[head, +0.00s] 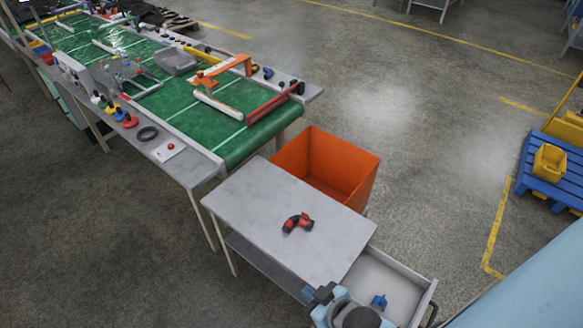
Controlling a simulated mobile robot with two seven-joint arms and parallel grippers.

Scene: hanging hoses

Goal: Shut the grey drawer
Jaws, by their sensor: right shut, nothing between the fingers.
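The grey drawer (384,274) stands pulled out from the right end of a small grey table (262,205), at the bottom right of the head view. A dark handle (430,305) is on its outer front at the right. A small blue object (379,301) lies inside the drawer. My right gripper (321,292) is shut and empty at the bottom of the view, in front of the table's near right edge and left of the drawer. My arm hides the near part of the drawer. My left gripper is not in view.
A red and black part (297,223) lies on the table top. An orange bin (325,168) stands behind the table. A green conveyor (225,125) runs off to the upper left. A blue pallet (548,176) with a yellow container is at the right; open floor lies between.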

